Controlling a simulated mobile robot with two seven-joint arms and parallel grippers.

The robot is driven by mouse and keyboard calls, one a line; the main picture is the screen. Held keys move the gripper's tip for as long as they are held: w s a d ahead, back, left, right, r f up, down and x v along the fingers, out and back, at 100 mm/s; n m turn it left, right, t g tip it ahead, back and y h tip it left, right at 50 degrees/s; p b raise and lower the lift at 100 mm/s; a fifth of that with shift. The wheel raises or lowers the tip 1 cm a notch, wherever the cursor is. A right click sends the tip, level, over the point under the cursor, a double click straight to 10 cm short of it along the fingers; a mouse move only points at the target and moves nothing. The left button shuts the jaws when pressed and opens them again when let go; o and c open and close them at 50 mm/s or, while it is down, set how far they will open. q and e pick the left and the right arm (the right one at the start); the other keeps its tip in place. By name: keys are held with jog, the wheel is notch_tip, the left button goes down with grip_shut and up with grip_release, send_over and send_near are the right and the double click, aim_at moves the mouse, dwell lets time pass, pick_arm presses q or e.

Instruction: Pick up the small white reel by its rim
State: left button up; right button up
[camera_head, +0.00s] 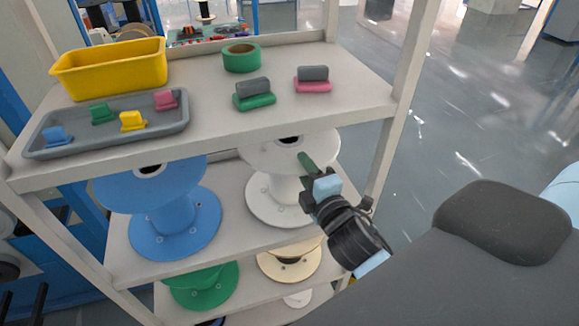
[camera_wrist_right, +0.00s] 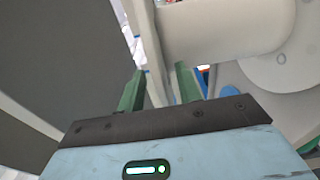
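A white reel (camera_head: 270,205) stands upright on the middle shelf, its upper flange partly hidden by the top shelf. My right gripper (camera_head: 305,160) is at the right side of its upper flange, with one green finger seen against the flange. In the right wrist view, the two green fingers (camera_wrist_right: 159,72) stand apart. The pale flange edge of the white reel (camera_wrist_right: 153,45) runs down into the gap between them; I cannot tell whether either finger touches it. The reel's core and other flange (camera_wrist_right: 285,65) show at the right. My left gripper is not in view.
A blue reel (camera_head: 176,232) stands left of the white one. Green (camera_head: 203,288) and cream (camera_head: 290,265) reels are below. The top shelf (camera_head: 215,115) carries a yellow bin (camera_head: 110,70), a grey tray (camera_head: 115,140) and green tape (camera_head: 241,57). A shelf post (camera_head: 400,110) stands right.

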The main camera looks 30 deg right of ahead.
jog(key=shift+w+d, duration=0.15)
jog(key=shift+w, duration=1.15)
jog(key=shift+c, duration=0.3)
grip_shut()
jog(key=shift+r, duration=0.15)
